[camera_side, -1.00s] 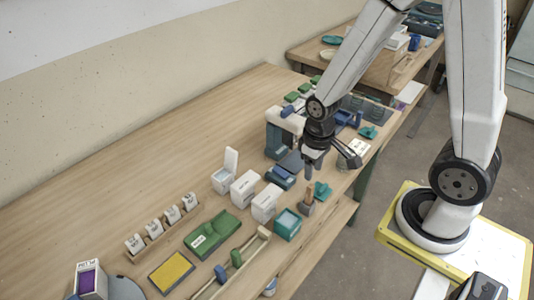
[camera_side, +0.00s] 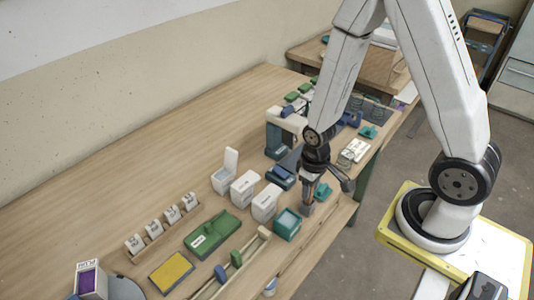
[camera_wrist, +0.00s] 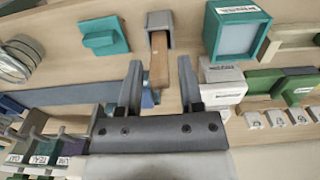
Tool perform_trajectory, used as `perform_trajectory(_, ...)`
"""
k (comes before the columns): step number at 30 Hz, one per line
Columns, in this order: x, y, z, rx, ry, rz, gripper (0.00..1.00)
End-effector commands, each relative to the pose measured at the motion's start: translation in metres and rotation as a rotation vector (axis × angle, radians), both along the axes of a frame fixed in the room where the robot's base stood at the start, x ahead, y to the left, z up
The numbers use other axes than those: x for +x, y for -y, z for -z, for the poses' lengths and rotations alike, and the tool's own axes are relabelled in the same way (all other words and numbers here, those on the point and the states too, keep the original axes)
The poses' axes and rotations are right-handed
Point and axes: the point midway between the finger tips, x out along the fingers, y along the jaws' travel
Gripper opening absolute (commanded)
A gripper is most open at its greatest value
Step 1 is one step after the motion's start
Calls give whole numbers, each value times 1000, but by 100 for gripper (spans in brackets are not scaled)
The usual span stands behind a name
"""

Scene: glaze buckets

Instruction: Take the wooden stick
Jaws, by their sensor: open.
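The wooden stick (camera_wrist: 159,66) is a brown bar standing in a small grey holder (camera_wrist: 158,22) near the table's front edge. In the wrist view it lies between the two fingers of my gripper (camera_wrist: 160,88), with gaps showing on both sides. My gripper is open and empty. In the side view my gripper (camera_side: 308,196) is low over the grey holder (camera_side: 306,211), and its fingers hide most of the stick.
A teal box (camera_side: 287,225) stands close left of the holder, and a teal piece (camera_side: 323,191) close behind right. White boxes (camera_side: 265,202), a green tray (camera_side: 212,233) and a yellow pad (camera_side: 171,272) lie farther left. The table along the wall is clear.

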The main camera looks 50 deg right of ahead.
Motion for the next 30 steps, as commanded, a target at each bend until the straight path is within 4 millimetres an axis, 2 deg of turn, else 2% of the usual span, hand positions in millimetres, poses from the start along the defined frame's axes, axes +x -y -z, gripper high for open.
perform_trajectory(6,0,0,0,0,1,0,47)
perform_trajectory(7,0,0,0,0,1,0,44)
perform_trajectory(11,0,0,0,0,0,0,3)
perform_trajectory(12,0,0,0,0,0,0,0)
perform_trajectory(20,0,0,-2,0,1,0,0)
perform_trajectory(30,1,0,-22,0,3,0,0)
